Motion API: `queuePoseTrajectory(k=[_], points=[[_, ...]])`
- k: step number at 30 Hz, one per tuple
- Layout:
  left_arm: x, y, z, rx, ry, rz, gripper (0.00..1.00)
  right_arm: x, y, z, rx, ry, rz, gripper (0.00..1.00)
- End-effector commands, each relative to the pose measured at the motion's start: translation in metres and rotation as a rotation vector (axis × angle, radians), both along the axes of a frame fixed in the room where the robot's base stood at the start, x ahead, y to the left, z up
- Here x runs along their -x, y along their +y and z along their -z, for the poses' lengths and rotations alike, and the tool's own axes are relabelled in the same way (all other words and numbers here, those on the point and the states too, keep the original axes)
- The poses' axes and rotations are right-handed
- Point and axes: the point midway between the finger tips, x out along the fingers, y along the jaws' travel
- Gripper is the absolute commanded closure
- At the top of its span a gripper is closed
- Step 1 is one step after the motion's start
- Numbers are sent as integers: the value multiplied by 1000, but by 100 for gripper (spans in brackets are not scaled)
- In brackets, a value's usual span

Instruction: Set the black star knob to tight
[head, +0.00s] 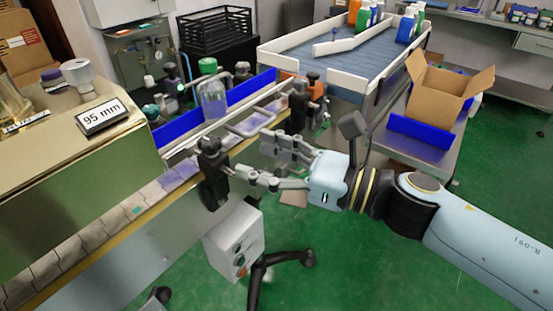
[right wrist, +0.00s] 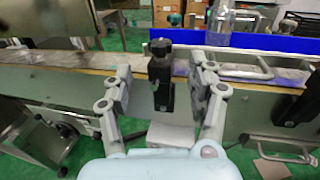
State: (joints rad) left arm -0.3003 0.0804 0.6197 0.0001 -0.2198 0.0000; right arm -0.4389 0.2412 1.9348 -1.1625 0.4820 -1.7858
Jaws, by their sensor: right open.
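A black knob (head: 209,146) tops an upright black clamp bracket (head: 214,182) on the near side of the conveyor. In the right wrist view, the knob (right wrist: 161,47) shows upright, with its bracket (right wrist: 162,88) below it. My right gripper (head: 250,155) is open and empty. In the right wrist view, its fingers (right wrist: 165,76) stand on either side of the bracket's line, with the knob beyond and between them. Contact is not visible. Any tight marking is too small to read. My left gripper is not in view.
A blue guide rail (head: 250,95) runs along the far side. Another black bracket (head: 297,105) stands farther right. A "95 mm" sign (head: 101,115) sits left.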

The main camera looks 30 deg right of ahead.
Motion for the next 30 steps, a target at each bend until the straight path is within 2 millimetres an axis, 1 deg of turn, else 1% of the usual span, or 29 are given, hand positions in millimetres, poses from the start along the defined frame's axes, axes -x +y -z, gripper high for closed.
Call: queuePoseTrajectory(k=[1,3,9,23,26,27,29,30], points=[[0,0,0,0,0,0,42,7,-4,1,3,1,-2,42],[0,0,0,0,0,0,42,13,-9,1,1,1,0,42],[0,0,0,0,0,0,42,22,-14,0,0,-1,1,42],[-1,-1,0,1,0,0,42,21,-14,0,-1,-1,1,42],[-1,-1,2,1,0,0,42,15,-12,-4,-7,-17,5,42],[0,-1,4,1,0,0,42,11,-14,4,-18,-8,18,42],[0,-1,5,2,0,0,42,6,-20,27,-47,39,48,42],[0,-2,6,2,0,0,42,3,-27,48,-83,88,82,42]])
